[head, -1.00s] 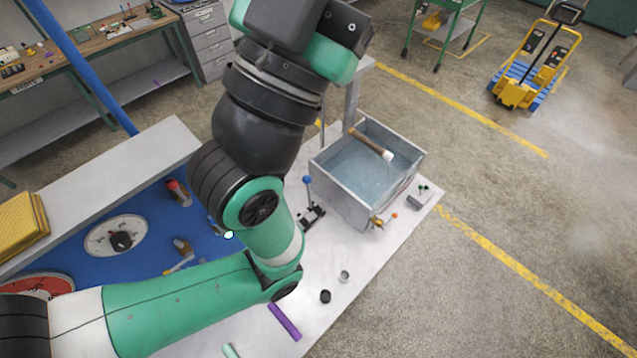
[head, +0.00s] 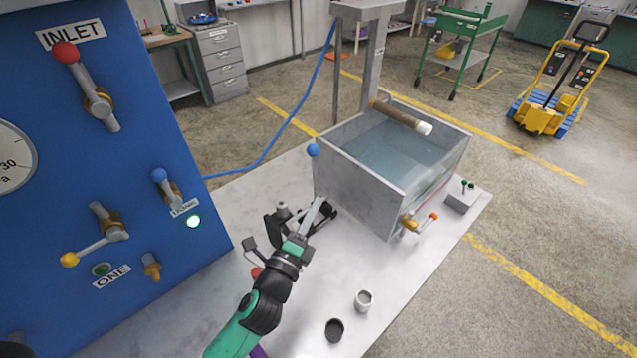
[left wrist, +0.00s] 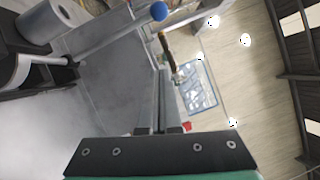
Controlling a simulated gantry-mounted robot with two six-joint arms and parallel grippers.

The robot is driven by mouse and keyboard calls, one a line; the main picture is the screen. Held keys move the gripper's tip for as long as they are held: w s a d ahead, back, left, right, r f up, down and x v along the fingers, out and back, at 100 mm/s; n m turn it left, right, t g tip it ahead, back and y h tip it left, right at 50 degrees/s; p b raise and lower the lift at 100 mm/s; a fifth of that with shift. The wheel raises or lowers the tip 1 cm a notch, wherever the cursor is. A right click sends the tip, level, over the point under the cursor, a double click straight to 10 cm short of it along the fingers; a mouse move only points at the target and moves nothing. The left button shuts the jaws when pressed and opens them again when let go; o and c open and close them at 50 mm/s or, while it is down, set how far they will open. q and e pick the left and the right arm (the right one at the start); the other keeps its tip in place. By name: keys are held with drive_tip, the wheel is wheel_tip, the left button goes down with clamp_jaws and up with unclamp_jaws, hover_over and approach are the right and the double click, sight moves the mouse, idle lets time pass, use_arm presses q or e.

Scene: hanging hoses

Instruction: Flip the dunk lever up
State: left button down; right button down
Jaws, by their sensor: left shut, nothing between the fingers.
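The dunk lever stands beside the grey water tank (head: 360,178). It has a blue ball knob (head: 313,150) on a thin rod that looks roughly upright against the tank wall. Its black base is partly hidden behind my gripper. My left gripper (head: 317,204) is shut and empty, its fingers pointing toward the lower part of the lever. In the left wrist view the blue knob (left wrist: 158,11) and its slanting rod (left wrist: 112,38) show beyond the fingertips (left wrist: 157,74). I cannot tell whether the fingers touch the rod. My right gripper is out of view.
A brown hose piece (head: 398,114) with a white end lies over the tank. A blue panel (head: 60,200) with valves and a gauge stands at left. A white cup (head: 364,300) and a black cup (head: 335,329) sit on the bench. The bench's right front is mostly clear.

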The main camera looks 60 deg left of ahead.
use_arm(q)
drive_tip(key=w+a+r+p, duration=0.1)
drive_tip(key=w+a+r, duration=0.1)
drive_tip(key=w+a, duration=0.5)
drive_tip(key=shift+w+a+r, duration=0.2)
drive_tip(key=shift+a+r, duration=0.2)
drive_tip(key=shift+a, duration=0.5)
